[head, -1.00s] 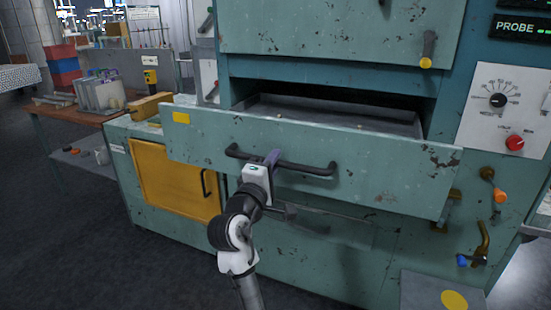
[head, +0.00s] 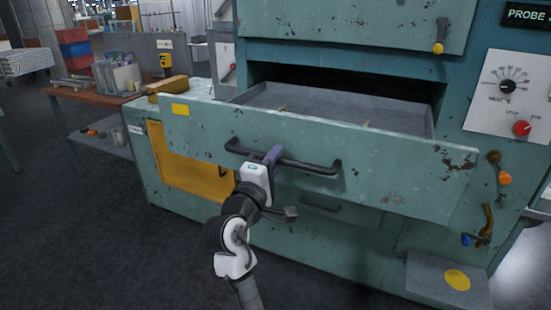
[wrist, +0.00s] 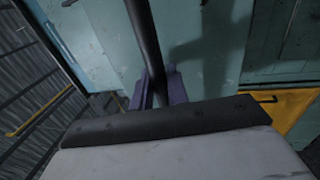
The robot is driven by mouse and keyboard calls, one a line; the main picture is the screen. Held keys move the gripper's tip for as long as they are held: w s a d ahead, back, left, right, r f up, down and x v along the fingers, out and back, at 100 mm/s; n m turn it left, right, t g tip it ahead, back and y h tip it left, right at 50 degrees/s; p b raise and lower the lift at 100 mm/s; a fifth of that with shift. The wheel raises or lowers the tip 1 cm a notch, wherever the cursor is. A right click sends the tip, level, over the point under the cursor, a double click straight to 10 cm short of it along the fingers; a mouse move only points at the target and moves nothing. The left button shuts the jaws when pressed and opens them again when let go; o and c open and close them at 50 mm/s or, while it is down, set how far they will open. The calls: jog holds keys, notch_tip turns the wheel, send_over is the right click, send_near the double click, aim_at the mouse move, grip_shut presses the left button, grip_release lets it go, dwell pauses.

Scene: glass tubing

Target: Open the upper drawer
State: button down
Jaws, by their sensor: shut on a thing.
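The upper drawer (head: 390,170) has a worn teal front with a yellow patch at its left end. It is pulled out, and its grey tray (head: 300,104) shows behind the front. The black bar handle (head: 310,166) runs across the drawer front. My gripper (head: 271,156) is shut on the handle, left of its middle. In the wrist view the purple fingers (wrist: 158,90) stand on either side of the dark handle bar (wrist: 143,35). The inside of the tray looks mostly bare; its front part is hidden by the drawer front.
A lower drawer handle (head: 320,207) sits beneath. A yellow door panel (head: 180,165) is at the lower left. Levers with an orange knob (head: 504,178) and a blue knob (head: 467,240) stick out at the right. A grey box (head: 440,280) stands low right.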

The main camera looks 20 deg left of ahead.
jog(key=c, duration=1.4)
grip_release()
jog(key=shift+c, duration=0.2)
jog(key=s+f+b, duration=0.2)
jog(key=s+b, duration=0.1)
jog(key=s, duration=1)
jog(key=shift+s+a+f, duration=0.2)
jog(key=shift+s+f, duration=0.05)
jog(key=shift+f, duration=0.1)
jog(key=shift+a, duration=0.1)
